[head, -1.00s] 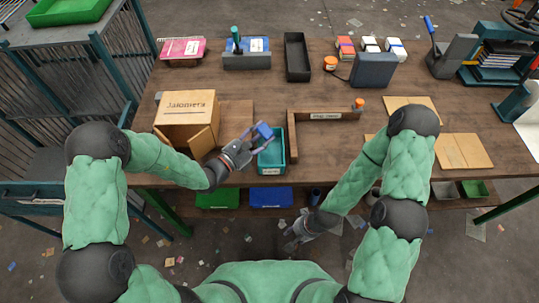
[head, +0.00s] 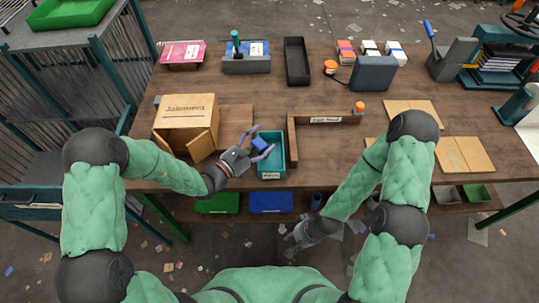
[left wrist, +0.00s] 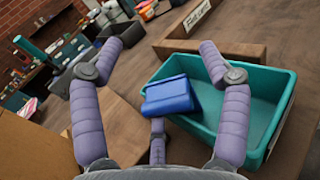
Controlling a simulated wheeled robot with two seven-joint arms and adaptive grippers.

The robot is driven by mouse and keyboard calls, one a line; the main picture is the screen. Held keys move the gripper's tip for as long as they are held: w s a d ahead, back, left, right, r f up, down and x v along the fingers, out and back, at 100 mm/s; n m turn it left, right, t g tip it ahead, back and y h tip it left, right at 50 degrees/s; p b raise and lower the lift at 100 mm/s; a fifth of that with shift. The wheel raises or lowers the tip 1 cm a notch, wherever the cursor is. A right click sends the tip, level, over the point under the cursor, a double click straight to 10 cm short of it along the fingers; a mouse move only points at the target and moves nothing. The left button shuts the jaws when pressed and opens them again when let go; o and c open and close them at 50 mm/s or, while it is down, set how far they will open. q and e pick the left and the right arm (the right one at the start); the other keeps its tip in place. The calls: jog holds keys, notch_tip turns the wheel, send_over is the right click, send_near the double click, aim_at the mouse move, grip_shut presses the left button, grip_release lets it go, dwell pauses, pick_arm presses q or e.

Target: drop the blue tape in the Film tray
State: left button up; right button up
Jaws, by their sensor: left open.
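The blue tape (head: 260,144) is a small blue block at the left side of a teal tray (head: 280,155). The tray has a white front label too small to read. In the left wrist view the blue tape (left wrist: 170,95) overlaps the left wall of the teal tray (left wrist: 283,112); I cannot tell whether it rests inside, leans on the rim or is in the air. My left gripper (head: 262,150) is over the tray's left side, its fingers spread apart and clear of the tape. My right gripper (head: 300,237) hangs low in front of the table; its fingers are unclear.
A black tray (head: 297,60) lies at the back. Green (head: 217,204) and blue (head: 270,203) bins sit below the table edge.

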pick_arm(q)
jog(key=v, duration=1.1)
jog(key=shift+s+a, duration=0.15)
jog(key=shift+s, duration=0.05)
